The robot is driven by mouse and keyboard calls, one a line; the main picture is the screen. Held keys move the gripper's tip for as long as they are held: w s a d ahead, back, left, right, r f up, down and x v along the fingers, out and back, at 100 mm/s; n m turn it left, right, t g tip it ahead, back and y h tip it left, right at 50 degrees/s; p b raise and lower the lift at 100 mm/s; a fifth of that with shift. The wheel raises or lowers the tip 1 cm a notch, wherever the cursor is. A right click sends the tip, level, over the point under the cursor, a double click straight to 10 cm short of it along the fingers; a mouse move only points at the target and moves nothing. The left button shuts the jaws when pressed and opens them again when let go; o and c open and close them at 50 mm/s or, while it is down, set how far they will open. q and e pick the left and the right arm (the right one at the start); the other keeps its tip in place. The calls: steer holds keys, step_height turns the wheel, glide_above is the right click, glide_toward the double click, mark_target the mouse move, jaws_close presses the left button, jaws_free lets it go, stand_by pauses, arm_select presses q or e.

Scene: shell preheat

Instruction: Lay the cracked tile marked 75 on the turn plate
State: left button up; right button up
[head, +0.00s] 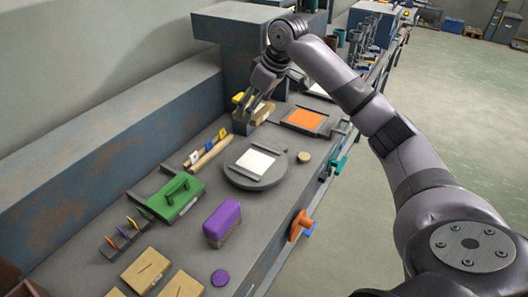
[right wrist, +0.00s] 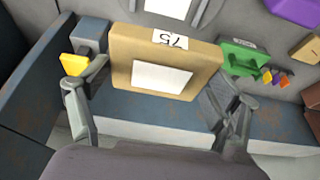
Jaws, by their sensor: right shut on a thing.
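The tan tile marked 75 (right wrist: 125,60) is between the fingers of my right gripper (right wrist: 157,78). It has a white label at its edge and a white square on its face; I cannot make out a crack. In the head view, my right gripper (head: 258,100) is at the back of the bench, with the tan tile (head: 263,113) partly hidden under its fingers. The round grey turn plate (head: 238,181) is in front of it, apart from the tile, with a white square (head: 256,161) in its middle. My left gripper is not in view.
An orange panel (head: 303,118) lies right of the gripper. A green handled block (head: 176,196), a purple block (head: 223,220) and several tan tiles (head: 146,269) lie nearer. A small round tan disc (head: 304,157) is beside the turn plate. A raised blue-grey wall (head: 110,150) runs along the left.

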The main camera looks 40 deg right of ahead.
mark_target(253, 160)
step_height(253, 160, down, 18)
steer(key=shift+a+r+p, duration=0.1)
steer(key=shift+r+p, duration=0.1)
steer(key=shift+p, duration=0.4)
steer(key=shift+f, duration=0.1)
steer(key=o, duration=1.3)
steer(key=shift+s, duration=0.1)
steer(key=v, duration=1.2)
steer(key=shift+b, duration=0.4)
